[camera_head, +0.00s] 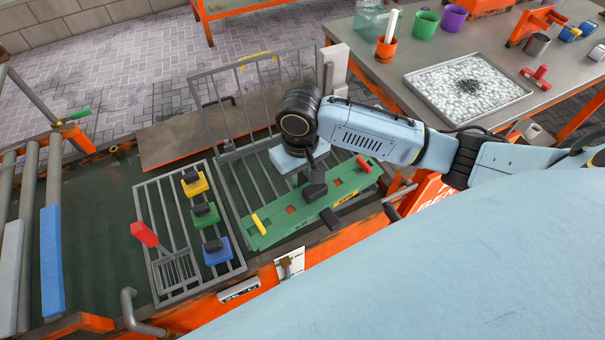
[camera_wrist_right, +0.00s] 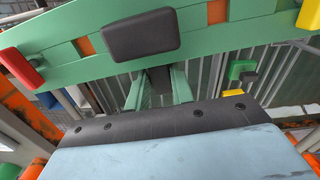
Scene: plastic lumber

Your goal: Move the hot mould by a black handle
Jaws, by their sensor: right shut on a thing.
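The long green mould (camera_head: 285,220) lies slantwise over the grey grating at the right of the pit in the head view. It has a yellow pin (camera_head: 258,224) at its near left end and a red pin (camera_head: 363,164) at its far right end. My right gripper (camera_head: 315,186) reaches down over its middle, shut on a black handle, though the contact is largely hidden. In the wrist view the green mould (camera_wrist_right: 220,32) crosses the top, with a black block (camera_wrist_right: 145,35) in front of it. I cannot tell whether the mould is lifted. My left gripper is out of view.
A grey rack (camera_head: 178,292) to the left carries yellow (camera_head: 194,184), green (camera_head: 205,215) and blue (camera_head: 217,251) blocks with black knobs, plus a red-handled tool (camera_head: 144,234). An upright barred gate (camera_head: 225,105) stands behind. A table with a pellet tray (camera_head: 418,81) is at the right.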

